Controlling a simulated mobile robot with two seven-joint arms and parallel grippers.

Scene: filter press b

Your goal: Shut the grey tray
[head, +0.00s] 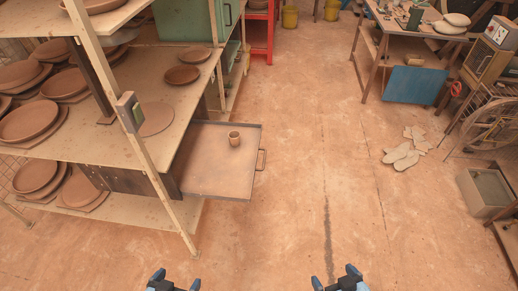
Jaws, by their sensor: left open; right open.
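The grey tray (205,176) is pulled out to the right from under a shelf of the rack at the left. A small brown cup (234,138) stands on it, near its far side. The tray has a handle (262,159) on its right edge. My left gripper (173,283) is at the bottom edge of the view, open and empty, below and apart from the tray. My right gripper (339,282) is also at the bottom edge, open and empty, farther right and well apart from the tray.
The shelf rack (150,62) holds brown plates on several levels; its slanted front post (160,180) stands left of the tray. A workbench (412,45), flat stones (405,150) and a grey bin (487,190) are at the right. The middle floor is clear.

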